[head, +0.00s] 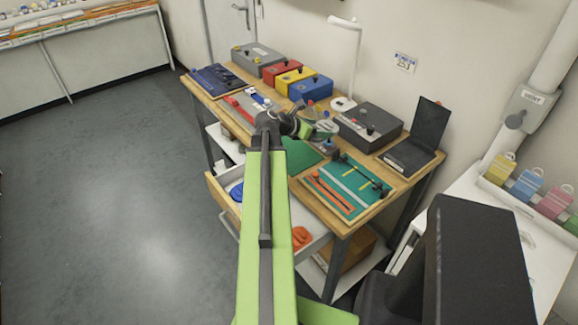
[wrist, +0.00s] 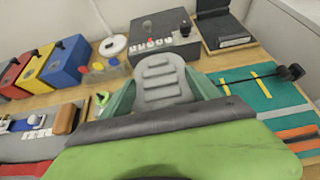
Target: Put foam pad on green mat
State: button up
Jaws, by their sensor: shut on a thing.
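The green mat (head: 301,156) lies on the wooden bench, left of the teal tool board and partly behind my arm. My gripper (head: 312,131) is above the bench near the mat's back edge. In the wrist view a grey ribbed piece (wrist: 163,80) stands at the jaws, with green surface showing on both sides of it. My gripper is shut on the foam pad, which is mostly hidden by the jaws and cannot be clearly told from them. I cannot tell whether the pad touches the mat.
The teal board (head: 347,187) with orange strips lies right of the mat. A grey control box (head: 368,127), red, yellow and blue boxes (head: 311,87) and a white lamp (head: 344,62) stand behind. An open drawer (head: 217,198) juts out below the bench front.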

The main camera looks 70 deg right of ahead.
jog(key=shift+s+a+f, duration=0.15)
jog(key=shift+s, duration=0.05)
jog(key=b, duration=0.7)
send_over(287, 152)
jog(key=f, duration=0.7)
jog(key=shift+s, duration=0.25)
jog(key=shift+w+a, duration=0.1)
jog(key=shift+w, duration=0.25)
notch_tip(287, 152, down, 4)
jog(key=b, duration=0.4)
jog(key=shift+f, duration=0.1)
jog(key=shift+r, duration=0.2)
jog(key=shift+f, duration=0.15)
jog(key=o, duration=1.3)
jog(key=shift+o, duration=0.2)
